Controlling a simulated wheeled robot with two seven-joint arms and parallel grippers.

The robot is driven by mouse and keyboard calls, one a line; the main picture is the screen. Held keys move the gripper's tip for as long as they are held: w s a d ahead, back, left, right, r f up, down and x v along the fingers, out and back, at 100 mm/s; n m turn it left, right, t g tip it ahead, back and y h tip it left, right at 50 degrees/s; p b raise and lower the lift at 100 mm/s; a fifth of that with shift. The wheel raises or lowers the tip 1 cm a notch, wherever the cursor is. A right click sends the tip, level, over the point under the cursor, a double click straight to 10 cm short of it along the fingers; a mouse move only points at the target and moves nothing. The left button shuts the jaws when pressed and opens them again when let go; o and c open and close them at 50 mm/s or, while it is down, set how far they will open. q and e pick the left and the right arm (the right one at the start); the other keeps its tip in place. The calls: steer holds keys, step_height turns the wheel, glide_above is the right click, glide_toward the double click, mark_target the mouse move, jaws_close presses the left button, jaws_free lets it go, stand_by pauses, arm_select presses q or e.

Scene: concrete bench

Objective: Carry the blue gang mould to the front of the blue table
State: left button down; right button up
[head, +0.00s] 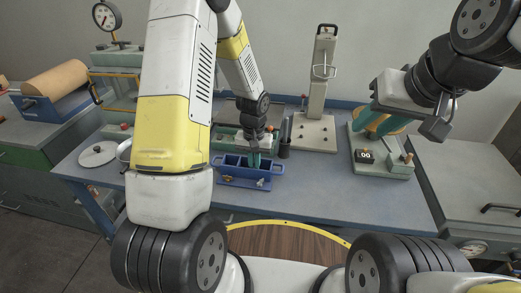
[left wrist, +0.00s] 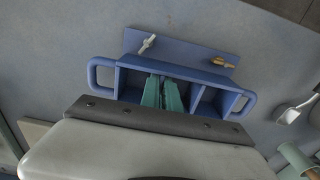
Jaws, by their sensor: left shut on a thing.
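The blue gang mould (head: 240,174) stands on the blue table (head: 325,190), near the middle. It is a box with compartments, a loop handle at each end and a base plate with bolts. It also shows in the left wrist view (left wrist: 190,52). My left gripper (head: 253,160) reaches down into the mould. Its teal fingers are close together in the left wrist view (left wrist: 162,94), shut on an inner wall of the mould, which they mostly hide. My right gripper (head: 375,122) is raised at the right with its teal fingers apart, empty.
Behind the mould is a green tray-like object (head: 228,137). A dark cylinder (head: 284,140) stands close to its right. A tall white stand (head: 318,110) and a scale (head: 384,160) are further right. A round white lid (head: 98,154) lies left. The table front is clear.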

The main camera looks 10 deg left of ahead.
arm_select(q)
steer(key=c, duration=1.6)
jaws_free()
steer(key=s+a+r+t+h, duration=0.1)
steer(key=s+r, duration=0.2)
steer(key=r, duration=0.9)
steer(key=s+a+r+t, duration=0.1)
steer(key=s+r+t, duration=0.15)
steer(key=r, duration=0.95)
steer(key=s+r+t, duration=0.1)
steer(key=s+r, duration=0.3)
steer(key=s, duration=0.2)
steer(key=s+r+t+h, duration=0.1)
steer(key=s+r, duration=0.3)
steer(key=s, duration=0.3)
steer(key=shift+a+t, duration=0.2)
steer(key=shift+t, duration=0.15)
steer(key=shift+s, duration=0.1)
